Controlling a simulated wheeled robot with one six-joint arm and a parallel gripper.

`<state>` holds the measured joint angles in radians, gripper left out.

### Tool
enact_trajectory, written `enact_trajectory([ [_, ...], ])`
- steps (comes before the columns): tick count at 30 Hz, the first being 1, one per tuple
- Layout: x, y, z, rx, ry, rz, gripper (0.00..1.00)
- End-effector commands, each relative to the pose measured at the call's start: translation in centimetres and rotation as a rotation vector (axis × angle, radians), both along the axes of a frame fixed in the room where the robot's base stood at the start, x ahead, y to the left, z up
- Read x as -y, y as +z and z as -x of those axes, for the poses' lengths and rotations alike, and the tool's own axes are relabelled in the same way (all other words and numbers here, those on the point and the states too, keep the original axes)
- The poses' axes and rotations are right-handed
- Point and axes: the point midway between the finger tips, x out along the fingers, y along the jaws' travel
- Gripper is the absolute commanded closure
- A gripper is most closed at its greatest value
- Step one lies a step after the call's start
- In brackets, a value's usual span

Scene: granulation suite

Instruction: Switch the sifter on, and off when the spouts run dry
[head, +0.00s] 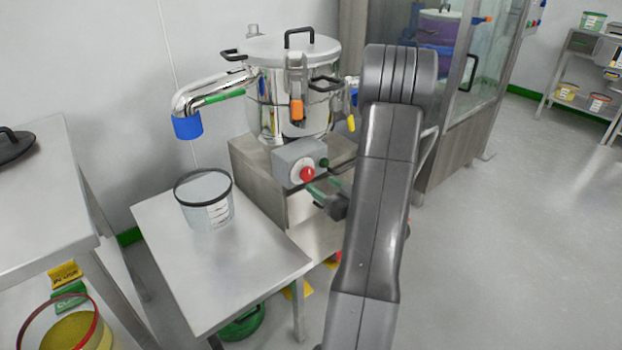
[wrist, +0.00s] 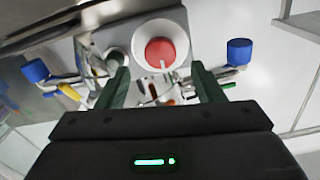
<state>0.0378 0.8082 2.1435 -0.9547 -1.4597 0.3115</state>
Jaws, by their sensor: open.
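The steel sifter (head: 292,95) stands on a steel base with its lid on. Its grey control box (head: 291,160) carries a red knob (head: 307,174). In the wrist view the red knob (wrist: 160,52) sits on a round white plate, ahead of and between my finger tips. My gripper (head: 320,177) is open with green fingers, close to the knob; I cannot tell if they touch it. The left spout (head: 187,127) has a blue end; no falling powder shows below it. Both blue spout ends, left (wrist: 35,70) and right (wrist: 239,52), show in the wrist view. My arm hides the right spout in the head view.
A pale bucket (head: 206,213) with a dark rim stands on a steel table (head: 165,240) below the left spout. Another steel table (head: 45,215) is at the left. A glass-sided cabinet (head: 495,60) stands behind my arm. The floor at right is clear.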

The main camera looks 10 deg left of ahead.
Motion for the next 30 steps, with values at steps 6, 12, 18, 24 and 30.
enact_trajectory([
  [6,-2.9,0.0,-2.1,0.002,0.005,-0.001,0.39],
  [12,-4.3,0.0,-3.4,0.001,0.001,0.000,0.39],
  [18,-4.7,0.0,-3.6,-0.001,0.000,-0.001,0.39],
  [24,-4.6,0.0,-3.6,-0.001,0.000,-0.001,0.47],
  [30,-4.6,0.0,-3.6,-0.001,0.000,-0.001,0.83],
])
